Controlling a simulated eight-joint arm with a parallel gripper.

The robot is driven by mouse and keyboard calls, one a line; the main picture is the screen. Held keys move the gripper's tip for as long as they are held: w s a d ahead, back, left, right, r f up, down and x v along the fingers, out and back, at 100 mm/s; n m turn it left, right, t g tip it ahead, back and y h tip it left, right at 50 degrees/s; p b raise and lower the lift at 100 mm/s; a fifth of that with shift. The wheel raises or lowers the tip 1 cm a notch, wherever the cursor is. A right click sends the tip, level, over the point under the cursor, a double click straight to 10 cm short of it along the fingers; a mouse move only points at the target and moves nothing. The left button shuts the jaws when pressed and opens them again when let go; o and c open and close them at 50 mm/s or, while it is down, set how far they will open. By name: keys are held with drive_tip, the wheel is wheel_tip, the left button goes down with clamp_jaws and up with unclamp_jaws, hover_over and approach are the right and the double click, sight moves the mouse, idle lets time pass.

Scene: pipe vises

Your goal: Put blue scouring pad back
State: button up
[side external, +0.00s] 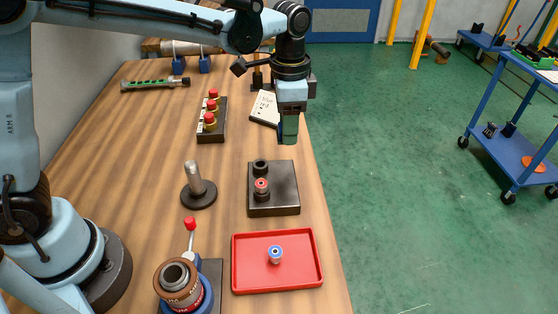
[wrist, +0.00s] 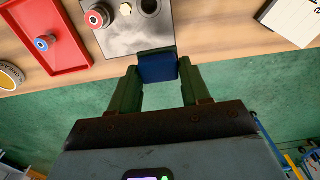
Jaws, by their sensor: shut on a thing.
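My gripper (side external: 288,136) is over the right edge of the wooden bench, pointing down. In the wrist view my gripper (wrist: 158,72) has its two green fingers shut on the blue scouring pad (wrist: 157,68), a small dark blue block across the fingertips. In the side view only a thin blue sliver of the pad (side external: 280,131) shows beside the fingers. The pad appears beside the edge of the dark fixture block (wrist: 130,38) in the wrist view; I cannot tell whether they touch. The pad's place of return cannot be identified.
The fixture block (side external: 273,202) holds a red-topped part. Nearer are a red tray (side external: 236,270) with a blue-topped part and a vise (side external: 182,285). A white notepad (side external: 265,108) lies behind the gripper. Green floor is right.

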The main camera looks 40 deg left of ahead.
drive_tip(key=shift+s+d, duration=0.45)
drive_tip(key=shift+d, duration=0.4)
drive_tip(key=shift+f, duration=0.2)
hover_over(278, 151)
wheel_tip(278, 151, down, 7)
drive_tip(key=shift+r, duration=0.2)
drive_tip(key=shift+f, duration=2.05)
drive_tip(key=shift+f, duration=0.1)
drive_tip(key=o, duration=1)
